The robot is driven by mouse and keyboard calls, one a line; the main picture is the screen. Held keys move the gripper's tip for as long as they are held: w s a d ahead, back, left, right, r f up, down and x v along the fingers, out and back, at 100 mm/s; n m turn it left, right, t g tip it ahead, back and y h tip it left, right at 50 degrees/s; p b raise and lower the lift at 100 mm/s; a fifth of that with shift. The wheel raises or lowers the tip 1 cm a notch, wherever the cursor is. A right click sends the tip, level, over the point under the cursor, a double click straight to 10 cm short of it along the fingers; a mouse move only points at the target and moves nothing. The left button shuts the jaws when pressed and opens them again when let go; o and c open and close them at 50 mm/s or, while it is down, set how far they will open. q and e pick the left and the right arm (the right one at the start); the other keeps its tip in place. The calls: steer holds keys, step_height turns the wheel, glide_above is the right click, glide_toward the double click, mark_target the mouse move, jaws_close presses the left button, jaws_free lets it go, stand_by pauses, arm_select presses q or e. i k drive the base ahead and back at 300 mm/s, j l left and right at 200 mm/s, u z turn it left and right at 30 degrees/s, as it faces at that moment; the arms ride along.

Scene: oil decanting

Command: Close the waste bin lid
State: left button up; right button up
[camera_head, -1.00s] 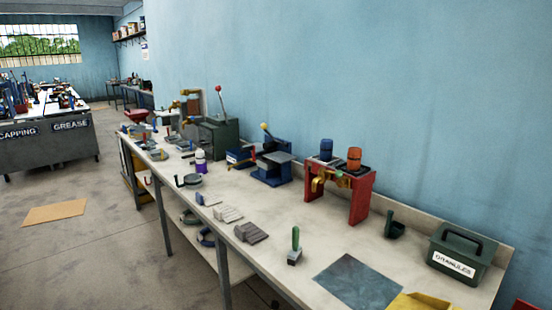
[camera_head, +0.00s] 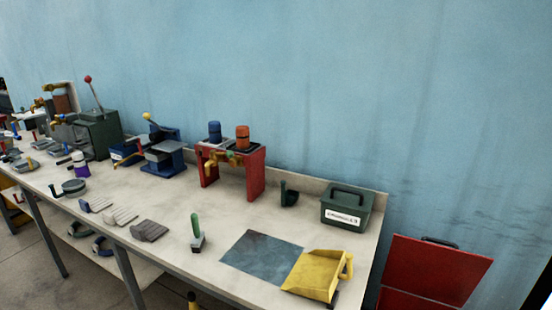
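A red bin-like box (camera_head: 437,270) stands on the right, past the end of the bench and against the blue wall. Its red upper panel, with a dark handle at the top edge, looks tilted up, and another red part shows below it. I cannot tell for certain that this is the waste bin with its lid raised. Its lower part is cut off by the picture's bottom edge. Neither of my grippers shows in the head view.
The long workbench (camera_head: 205,268) runs along the wall to the left of the red box. Near its right end are a yellow dustpan (camera_head: 315,275), a green granules box (camera_head: 346,207), a dark scoop (camera_head: 289,195), a green-handled brush (camera_head: 196,232) and a red stand (camera_head: 255,175).

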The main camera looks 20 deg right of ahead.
mark_target(442, 274)
steer(key=z, duration=1.85)
